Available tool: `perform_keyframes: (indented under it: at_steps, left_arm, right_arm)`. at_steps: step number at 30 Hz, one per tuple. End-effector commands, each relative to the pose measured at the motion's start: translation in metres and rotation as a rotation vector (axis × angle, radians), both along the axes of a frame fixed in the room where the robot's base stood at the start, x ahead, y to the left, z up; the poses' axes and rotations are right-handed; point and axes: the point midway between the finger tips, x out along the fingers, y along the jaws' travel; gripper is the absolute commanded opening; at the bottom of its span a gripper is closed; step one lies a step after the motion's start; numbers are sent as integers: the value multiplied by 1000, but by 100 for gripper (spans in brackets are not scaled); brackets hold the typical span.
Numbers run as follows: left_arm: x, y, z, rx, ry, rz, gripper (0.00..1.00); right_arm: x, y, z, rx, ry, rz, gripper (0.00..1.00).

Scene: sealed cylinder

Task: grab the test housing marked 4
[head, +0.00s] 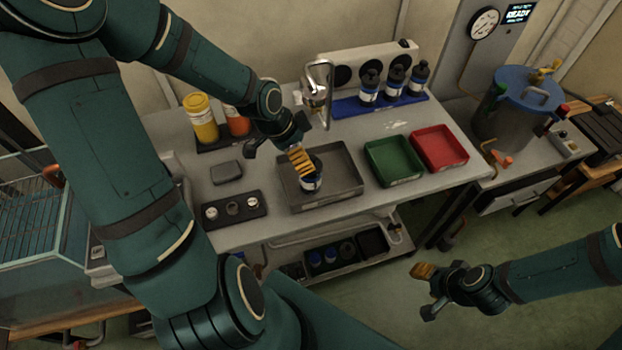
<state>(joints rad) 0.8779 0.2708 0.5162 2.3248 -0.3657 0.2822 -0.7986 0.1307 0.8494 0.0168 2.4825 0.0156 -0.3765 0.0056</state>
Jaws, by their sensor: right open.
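A small dark cylinder with a white and blue label (312,181) stands in the grey tray (346,186) on the bench. It could be a test housing, but no number is readable. My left gripper (304,168) reaches down over the tray, its ribbed yellow finger right at the cylinder and hiding part of it. Whether it grips the cylinder cannot be told. Three dark bottles with white and blue labels (395,77) stand on a blue rack (345,108) at the back; their marks are too small to read. My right gripper (425,291) is open and empty, over the floor in front of the bench.
A green tray (393,160) and red tray (438,148) lie right of the grey one. Yellow (201,118) and orange (236,121) containers stand back left. A blue-lidded vessel (518,103) stands right. A lower shelf holds several dark items.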

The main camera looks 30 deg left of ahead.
Motion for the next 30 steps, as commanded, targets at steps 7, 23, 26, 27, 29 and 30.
perform_keyframes:
  at_steps: [7, 23, 26, 27, 29, 30]
  left_arm:
    - [6, -5, -20, 0, 0, -1, 100]
    - [24, -20, -66, 0, 0, -1, 100]
    - [24, -20, -65, 1, -1, 0, 100]
    - [24, -20, -65, 1, -1, 0, 100]
    - [24, -20, -65, 1, -1, 0, 96]
    - [24, -20, -65, 1, -1, 0, 82]
  right_arm:
    - [-2, 1, -13, -1, 4, 3, 47]
    - [-11, 3, -41, 4, 26, 22, 47]
    - [-11, 3, -40, 4, 26, 22, 47]
    - [-11, 3, -40, 5, 25, 21, 47]
    - [-11, 3, -39, 5, 25, 21, 47]
    - [-11, 3, -39, 5, 25, 21, 47]
